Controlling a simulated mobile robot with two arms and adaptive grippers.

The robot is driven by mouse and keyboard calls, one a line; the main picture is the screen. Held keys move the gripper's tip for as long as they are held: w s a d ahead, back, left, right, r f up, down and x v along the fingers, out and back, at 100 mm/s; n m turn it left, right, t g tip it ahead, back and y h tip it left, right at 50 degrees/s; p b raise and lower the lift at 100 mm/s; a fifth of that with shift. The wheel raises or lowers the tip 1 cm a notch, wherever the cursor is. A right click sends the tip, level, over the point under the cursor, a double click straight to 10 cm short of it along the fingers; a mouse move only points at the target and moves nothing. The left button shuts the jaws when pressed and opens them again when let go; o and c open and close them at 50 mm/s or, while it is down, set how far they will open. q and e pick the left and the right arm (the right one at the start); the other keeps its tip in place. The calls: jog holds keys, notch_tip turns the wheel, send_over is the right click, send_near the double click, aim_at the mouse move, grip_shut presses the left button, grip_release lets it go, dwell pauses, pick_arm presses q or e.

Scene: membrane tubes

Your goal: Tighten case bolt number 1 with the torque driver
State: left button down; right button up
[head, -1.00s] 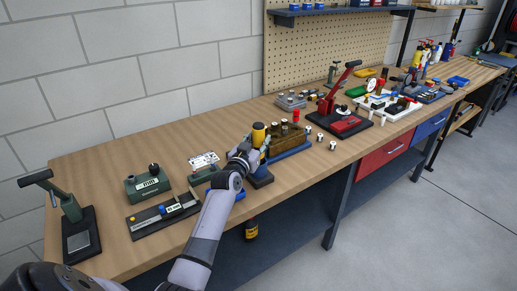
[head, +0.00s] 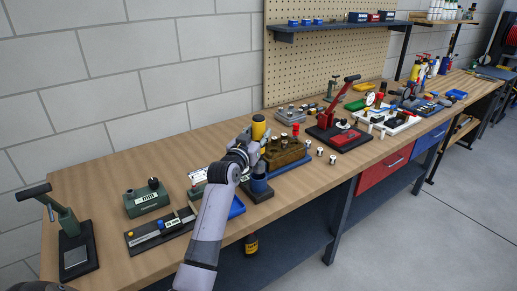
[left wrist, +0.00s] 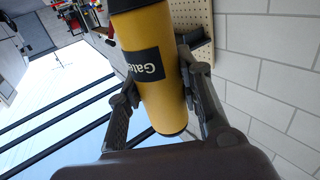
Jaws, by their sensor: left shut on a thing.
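My left gripper (head: 245,148) is shut on the yellow torque driver (head: 259,127), which stands roughly upright above the bench. In the left wrist view the driver (left wrist: 158,95) lies between both fingers, with a dark label and dark bands at its ends. Below the gripper a blue cylinder (head: 259,184) stands over a dark base; I cannot tell whether the driver's lower end touches it. A brown-gold block (head: 288,151), likely the case, sits on a blue base just right of the gripper. Its individual bolts are too small to tell apart. My right gripper is not in view.
A red press (head: 338,134) stands right of the block, with small white-topped cylinders (head: 319,151) between. A green meter box (head: 147,198), a dark gauge fixture (head: 160,231) and a green lever press (head: 72,236) stand left. The front edge has some bare wood.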

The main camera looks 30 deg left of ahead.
pick_arm(q)
notch_tip(320, 180, up, 12)
jog(key=shift+r+b, duration=0.25)
jog(key=shift+b, duration=0.3)
